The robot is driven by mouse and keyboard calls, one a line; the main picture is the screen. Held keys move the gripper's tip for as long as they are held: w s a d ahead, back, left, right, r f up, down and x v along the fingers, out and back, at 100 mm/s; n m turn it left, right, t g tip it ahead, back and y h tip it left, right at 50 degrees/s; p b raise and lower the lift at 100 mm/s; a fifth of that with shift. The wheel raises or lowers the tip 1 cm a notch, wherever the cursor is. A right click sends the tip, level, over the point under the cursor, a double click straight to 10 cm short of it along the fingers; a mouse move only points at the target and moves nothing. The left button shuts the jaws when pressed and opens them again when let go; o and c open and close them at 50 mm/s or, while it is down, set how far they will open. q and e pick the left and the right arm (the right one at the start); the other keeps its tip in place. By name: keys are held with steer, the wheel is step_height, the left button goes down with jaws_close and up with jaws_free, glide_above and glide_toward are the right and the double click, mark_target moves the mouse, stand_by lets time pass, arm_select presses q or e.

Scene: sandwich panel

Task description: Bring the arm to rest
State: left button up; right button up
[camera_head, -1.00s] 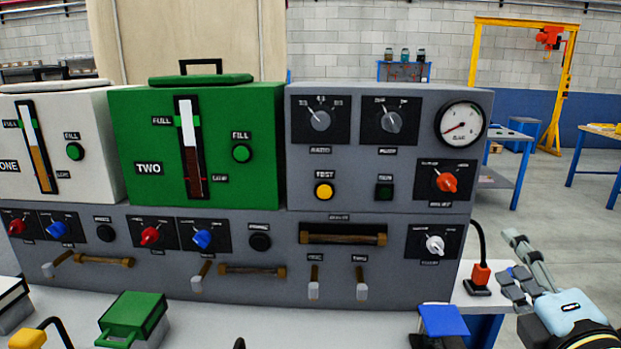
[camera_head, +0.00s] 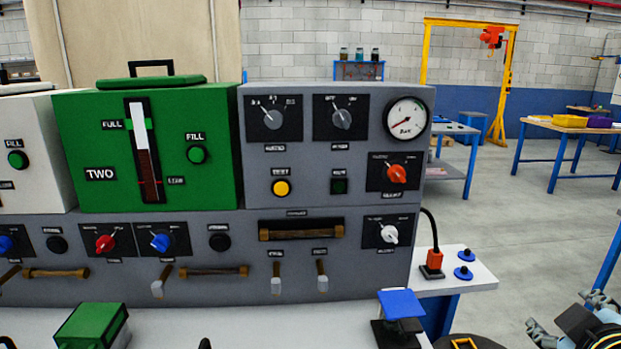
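My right gripper (camera_head: 567,325) is at the bottom right corner, beyond the right end of the panel and over the floor. It is partly cut off by the frame edge. Its fingers look spread, and nothing shows between them. My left gripper is not in view. The grey panel (camera_head: 340,255) stands across the left and middle, with knobs, a round gauge (camera_head: 407,119), a yellow button (camera_head: 281,188) and wooden handles. No gripper touches it.
A green tank box (camera_head: 80,150) sits on the panel. A green block (camera_head: 90,328) and a blue-topped stand (camera_head: 400,304) are on the front bench. A white side table (camera_head: 472,284) holds an orange plug (camera_head: 433,260) and blue buttons. Open floor lies at the right.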

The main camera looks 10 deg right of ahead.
steer(key=s+a+f+m+g+y, duration=0.1)
steer(key=s+a+f+g+y, duration=0.3)
steer(key=s, duration=0.3)
steer(key=s+a+f+m+g+y, duration=0.2)
steer(key=s+a+g+y, duration=0.1)
steer(key=s+a, duration=0.4)
steer(key=s+d+f+g+b, duration=0.2)
steer(key=f+b, duration=0.6)
steer(key=f, duration=2.7)
steer(key=s+d+f+b, duration=0.1)
steer(key=s+f+b, duration=0.2)
steer(key=s+f, duration=0.5)
steer(key=s+d+f+b, duration=0.1)
steer(key=s+f+b, duration=0.2)
steer(key=s+f, duration=0.6)
step_height(320, 180, down, 5)
steer(key=shift+s+r+g, duration=0.1)
steer(key=shift+s+g, duration=0.2)
steer(key=shift+g, duration=0.1)
steer(key=shift+d, duration=0.1)
